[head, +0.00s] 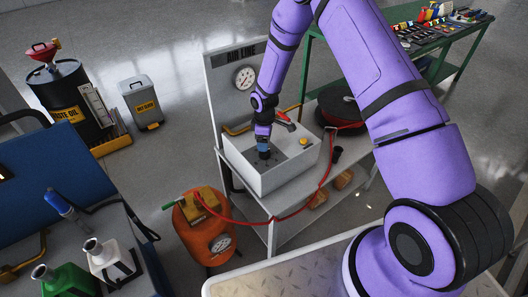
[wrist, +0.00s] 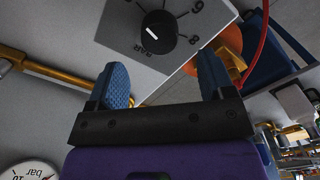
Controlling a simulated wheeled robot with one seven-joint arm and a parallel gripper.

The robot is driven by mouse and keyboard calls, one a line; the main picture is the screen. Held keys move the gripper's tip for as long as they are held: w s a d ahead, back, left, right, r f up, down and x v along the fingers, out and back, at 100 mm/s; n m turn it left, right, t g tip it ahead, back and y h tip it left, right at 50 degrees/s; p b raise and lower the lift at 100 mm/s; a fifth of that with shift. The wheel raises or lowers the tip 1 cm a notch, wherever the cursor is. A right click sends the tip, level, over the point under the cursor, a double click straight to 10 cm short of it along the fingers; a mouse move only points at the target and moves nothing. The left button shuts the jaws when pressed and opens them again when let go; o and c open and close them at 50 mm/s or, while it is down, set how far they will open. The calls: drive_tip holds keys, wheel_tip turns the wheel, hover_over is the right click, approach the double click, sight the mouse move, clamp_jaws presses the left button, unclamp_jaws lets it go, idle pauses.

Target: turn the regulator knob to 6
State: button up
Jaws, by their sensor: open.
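The regulator knob (wrist: 160,32) is round and black with a short white pointer line, on a grey panel (wrist: 115,30) in the wrist view. The numerals 6 and 8 and other marks are printed to its right; the pointer is on the knob's left part, away from them. My gripper (wrist: 165,78) is open, its two blue-padded fingers apart, with nothing between them. The knob lies beyond the fingertips and I see no contact. In the head view my gripper (head: 264,148) points down over the grey box (head: 270,180); the knob is not clear there.
A round pressure gauge (head: 245,77) is on the upright back panel behind my gripper. A red-handled lever (head: 285,121) and a yellow button (head: 304,142) are close on the right. A red hose (head: 325,170) runs to an orange tank (head: 203,228).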

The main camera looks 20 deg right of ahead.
drive_tip(key=shift+f, duration=3.2)
drive_tip(key=c, duration=0.9)
